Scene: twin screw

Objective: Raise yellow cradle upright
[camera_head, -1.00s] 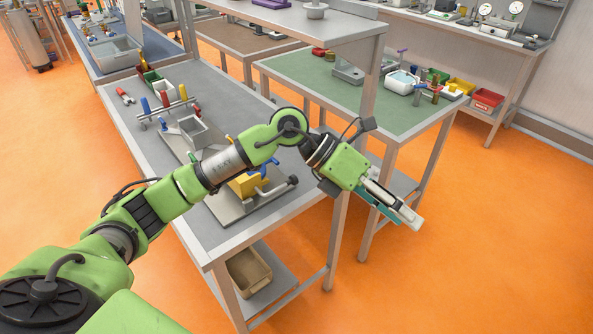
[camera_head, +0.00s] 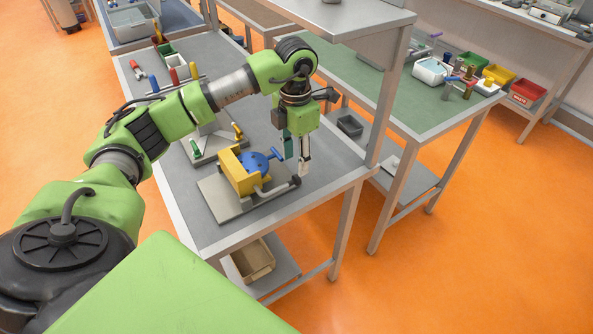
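The yellow cradle (camera_head: 233,173) sits on a grey base plate (camera_head: 219,200) at the near end of the grey workbench. A blue round part with a handle (camera_head: 256,161) sits in or against its right side; I cannot tell how far the cradle is tilted. A metal rod with a dark knob (camera_head: 295,181) runs along the plate's near right side. My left gripper (camera_head: 296,165) points down just right of the blue handle. Its fingers show a gap, with nothing between them. It looks apart from the cradle. My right gripper is not in view.
Behind the cradle stands another grey fixture with coloured handles (camera_head: 203,140), partly hidden by my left arm. A raised shelf (camera_head: 330,20) and its post (camera_head: 388,95) stand right of the gripper. A green-topped table (camera_head: 400,105) holds bins beyond. The bench's near corner is clear.

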